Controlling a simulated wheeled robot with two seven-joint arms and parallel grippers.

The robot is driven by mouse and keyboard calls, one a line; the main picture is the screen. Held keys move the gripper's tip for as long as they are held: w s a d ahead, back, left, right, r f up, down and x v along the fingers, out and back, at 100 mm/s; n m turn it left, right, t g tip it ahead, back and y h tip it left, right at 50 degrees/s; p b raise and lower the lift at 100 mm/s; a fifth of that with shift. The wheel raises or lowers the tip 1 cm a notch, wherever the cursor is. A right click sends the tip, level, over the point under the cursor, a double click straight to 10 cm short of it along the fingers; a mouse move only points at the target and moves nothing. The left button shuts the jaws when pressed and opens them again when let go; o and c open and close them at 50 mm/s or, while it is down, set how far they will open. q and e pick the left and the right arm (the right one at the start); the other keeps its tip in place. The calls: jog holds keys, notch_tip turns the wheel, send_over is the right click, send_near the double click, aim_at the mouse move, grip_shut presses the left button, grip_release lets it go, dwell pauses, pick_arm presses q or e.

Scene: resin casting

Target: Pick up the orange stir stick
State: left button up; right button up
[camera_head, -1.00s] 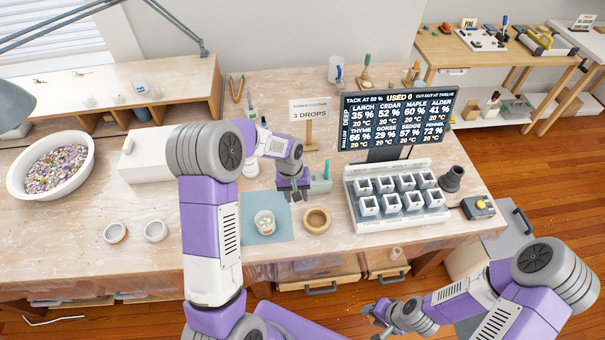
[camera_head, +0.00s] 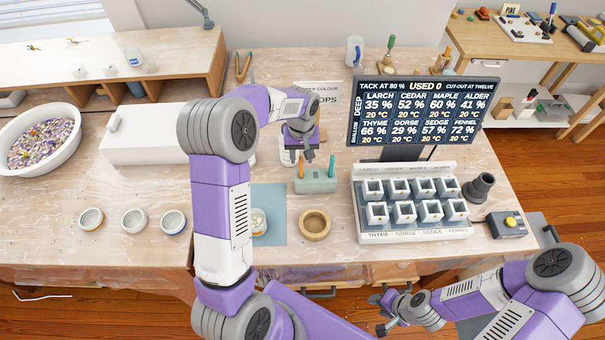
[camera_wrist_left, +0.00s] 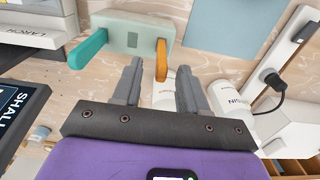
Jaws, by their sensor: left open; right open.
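The orange stir stick (camera_head: 301,167) stands in a pale green holder (camera_head: 317,185), beside a teal stick (camera_head: 331,166). My left gripper (camera_head: 303,158) is open above the holder, close to the orange stick. In the left wrist view the orange stick (camera_wrist_left: 162,58) shows between and just beyond the tips of the open left gripper (camera_wrist_left: 159,68). I cannot tell whether a finger touches it. The holder (camera_wrist_left: 133,38) and teal stick (camera_wrist_left: 88,50) are also in that view. My right gripper (camera_head: 386,312) is open and empty at the lower right, in front of the bench.
A blue mat (camera_head: 272,200) with a small cup (camera_head: 258,222) lies left of a wooden ring (camera_head: 315,224). A rack of white moulds (camera_head: 359,212) and a display (camera_head: 417,110) stand to the right. White bottles (camera_wrist_left: 229,98) stand near the left gripper.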

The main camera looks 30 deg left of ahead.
aim_at(301, 167)
pick_arm(q)
notch_tip(301, 167, down, 7)
jog(key=shift+w+a+r+b, duration=0.1)
jog(key=shift+a+r+b, duration=0.05)
jog(key=shift+b, duration=0.45)
grip_shut()
